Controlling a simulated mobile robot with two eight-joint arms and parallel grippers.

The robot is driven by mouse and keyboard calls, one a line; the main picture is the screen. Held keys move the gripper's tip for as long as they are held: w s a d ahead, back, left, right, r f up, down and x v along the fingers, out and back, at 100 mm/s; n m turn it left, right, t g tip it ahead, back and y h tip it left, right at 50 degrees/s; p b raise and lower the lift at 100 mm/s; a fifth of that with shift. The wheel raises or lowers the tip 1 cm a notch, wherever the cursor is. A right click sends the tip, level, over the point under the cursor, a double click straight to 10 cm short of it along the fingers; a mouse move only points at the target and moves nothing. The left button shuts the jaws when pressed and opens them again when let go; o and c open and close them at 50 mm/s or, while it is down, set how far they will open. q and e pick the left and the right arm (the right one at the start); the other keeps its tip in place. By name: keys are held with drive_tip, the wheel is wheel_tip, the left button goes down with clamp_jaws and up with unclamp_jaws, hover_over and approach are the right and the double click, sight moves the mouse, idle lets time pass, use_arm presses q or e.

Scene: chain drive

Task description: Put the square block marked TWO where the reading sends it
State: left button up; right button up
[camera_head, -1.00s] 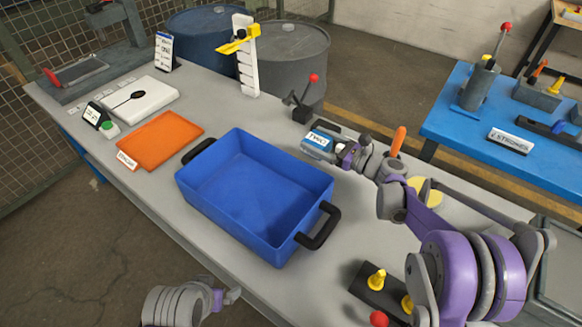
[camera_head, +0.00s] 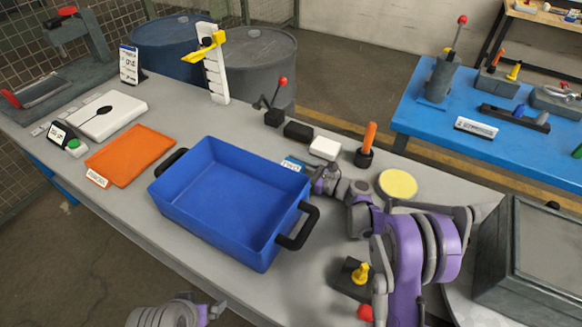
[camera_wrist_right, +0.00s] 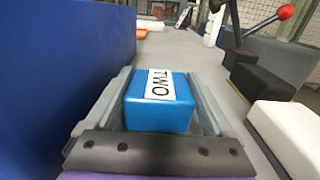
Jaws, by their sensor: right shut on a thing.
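The square block marked TWO (camera_wrist_right: 160,100) is blue with a white label. It sits between the fingers of my right gripper (camera_wrist_right: 162,105), which is shut on it, in the right wrist view. In the head view only part of the block (camera_head: 293,163) shows, beside the right rim of the blue bin (camera_head: 215,240). My left gripper (camera_head: 215,310) is at the bottom edge of the head view; its fingers are too small to judge. An orange mat (camera_head: 130,155) lies left of the bin. A white scale-like plate (camera_head: 112,115) lies behind the mat, with small signs near it.
A black block (camera_head: 298,131), a white block (camera_head: 325,147) and an orange-handled lever (camera_head: 368,145) stand behind my right gripper. A yellow disc (camera_head: 397,184) lies to the right. A red-knobbed lever (camera_head: 275,105) and a white post (camera_head: 217,75) stand at the back edge.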

drive_tip(key=shift+f, duration=0.1)
drive_tip(key=shift+f, duration=0.15)
drive_tip(key=o, duration=1.6)
drive_tip(key=shift+c, duration=0.2)
